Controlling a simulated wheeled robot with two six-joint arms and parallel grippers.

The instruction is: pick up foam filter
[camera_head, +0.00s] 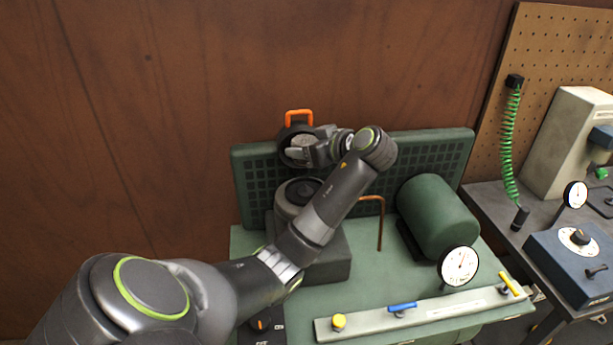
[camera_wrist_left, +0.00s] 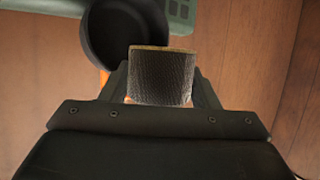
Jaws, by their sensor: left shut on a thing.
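The foam filter (camera_wrist_left: 160,78) is a dark grey, mesh-textured cylinder with a tan rim in the left wrist view. My left gripper (camera_wrist_left: 160,92) is shut on it, with a finger on each side. In the head view my left gripper (camera_head: 305,148) is at the round black housing (camera_head: 286,143) in front of the green panel. The filter is hard to make out there, as the hand covers much of it. My right gripper is not in view.
An orange handle (camera_head: 298,117) tops the housing. Below are a dark block (camera_head: 325,262), a copper pipe (camera_head: 380,225), a green cylinder (camera_head: 438,215), a dial gauge (camera_head: 459,265) and a valve rail (camera_head: 430,311) on the green bench. Some bench top between them is clear.

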